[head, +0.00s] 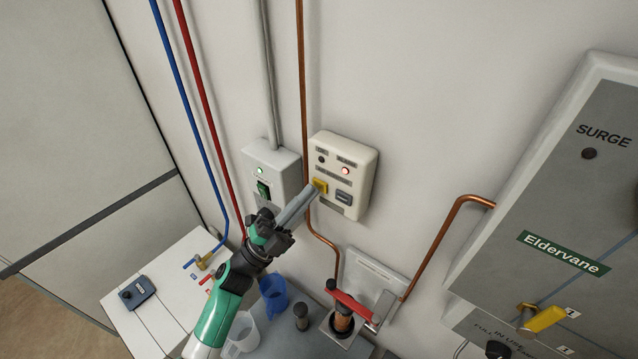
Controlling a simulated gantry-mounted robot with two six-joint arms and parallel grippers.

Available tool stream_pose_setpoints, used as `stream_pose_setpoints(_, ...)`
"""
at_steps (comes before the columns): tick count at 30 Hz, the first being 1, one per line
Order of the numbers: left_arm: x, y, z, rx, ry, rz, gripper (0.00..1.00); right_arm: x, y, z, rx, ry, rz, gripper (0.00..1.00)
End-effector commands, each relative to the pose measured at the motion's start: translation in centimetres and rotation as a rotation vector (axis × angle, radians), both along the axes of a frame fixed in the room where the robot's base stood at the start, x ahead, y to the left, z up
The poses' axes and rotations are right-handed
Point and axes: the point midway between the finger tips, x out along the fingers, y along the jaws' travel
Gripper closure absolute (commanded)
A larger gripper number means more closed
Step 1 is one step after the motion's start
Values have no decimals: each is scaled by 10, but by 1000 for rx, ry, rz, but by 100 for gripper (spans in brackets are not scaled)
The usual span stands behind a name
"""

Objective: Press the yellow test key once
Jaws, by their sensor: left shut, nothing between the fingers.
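The yellow test key (321,187) is on a cream wall box (352,157), low on its left side. Beside the key is a grey key or switch (343,197). A red lamp (345,170) glows on the box, and a dark round spot is at its upper left. My left gripper (314,189) is shut and empty, its fingertips at the left edge of the yellow key. I cannot tell whether they touch it. The fingers cover part of the key's surroundings. My right gripper is not in view.
A grey switch box (270,172) with a green lamp is left of the cream box. A copper pipe (303,80) runs between them. A large grey cabinet (560,170) fills the right.

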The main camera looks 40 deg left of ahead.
Motion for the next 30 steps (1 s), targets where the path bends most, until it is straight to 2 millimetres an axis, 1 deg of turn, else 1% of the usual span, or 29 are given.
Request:
stream_pose_setpoints(1, -3, 0, 2, -1, 0, 1, 100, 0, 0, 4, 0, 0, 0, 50)
stream_pose_setpoints(4, -7, -1, 2, 0, 0, 0, 100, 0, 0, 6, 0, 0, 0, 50)
stream_pose_setpoints(12, -8, -1, 1, 1, -2, -1, 100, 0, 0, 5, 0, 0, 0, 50)
stream_pose_setpoints(15, -11, -1, 2, 0, -1, -1, 100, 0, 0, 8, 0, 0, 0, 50)
stream_pose_setpoints(22, -33, -2, 4, -1, 0, 1, 100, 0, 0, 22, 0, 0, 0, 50)
stream_pose_setpoints(27, -50, -3, 3, 0, 0, 0, 100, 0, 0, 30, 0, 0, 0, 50)
stream_pose_setpoints(30, -56, -4, 2, 0, -1, 0, 100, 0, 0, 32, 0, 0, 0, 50)
